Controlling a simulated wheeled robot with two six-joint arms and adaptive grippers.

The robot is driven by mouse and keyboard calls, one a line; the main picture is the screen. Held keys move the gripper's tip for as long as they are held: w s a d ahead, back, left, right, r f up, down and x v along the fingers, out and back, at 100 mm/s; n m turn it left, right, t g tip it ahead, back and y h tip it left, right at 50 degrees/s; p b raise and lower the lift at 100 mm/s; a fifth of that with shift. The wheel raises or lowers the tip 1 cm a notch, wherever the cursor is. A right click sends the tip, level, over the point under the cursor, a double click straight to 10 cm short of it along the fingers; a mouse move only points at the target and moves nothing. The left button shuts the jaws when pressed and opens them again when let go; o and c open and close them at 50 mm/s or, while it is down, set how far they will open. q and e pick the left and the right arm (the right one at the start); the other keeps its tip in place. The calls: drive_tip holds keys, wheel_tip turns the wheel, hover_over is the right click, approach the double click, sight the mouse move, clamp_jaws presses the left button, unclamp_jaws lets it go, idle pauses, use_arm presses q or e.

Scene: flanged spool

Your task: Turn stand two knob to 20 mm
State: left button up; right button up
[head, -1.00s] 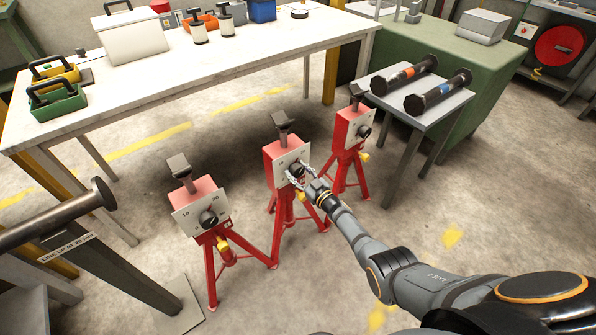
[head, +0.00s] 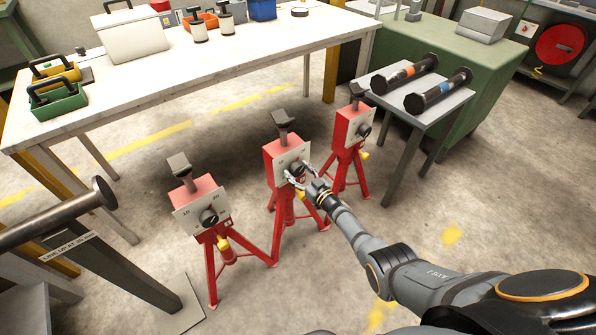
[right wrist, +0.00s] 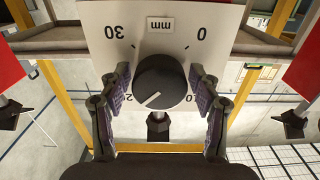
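The middle red stand (head: 287,165) of a row of three has a white scale plate and a black knob (head: 297,170). In the right wrist view the plate (right wrist: 105,15) appears upside down, with 30 at left and 0 at right. The knob (right wrist: 160,85) has a white line pointing to the lower left, toward a partly hidden number beginning with 2. My right gripper (head: 303,174) is at this knob. In the right wrist view its fingers (right wrist: 160,92) stand on both sides of the knob, with narrow gaps. My left gripper is not in view.
A red stand (head: 202,205) is at left and another (head: 352,130) at right. A dark flanged bar (head: 60,215) lies at far left above a sign reading LINE UP AT 20 mm. A white workbench (head: 190,75) is behind. A small table (head: 450,105) at right holds two dark flanged cylinders.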

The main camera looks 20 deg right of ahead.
drive_tip(key=shift+o, duration=0.3)
drive_tip(key=v, duration=1.2)
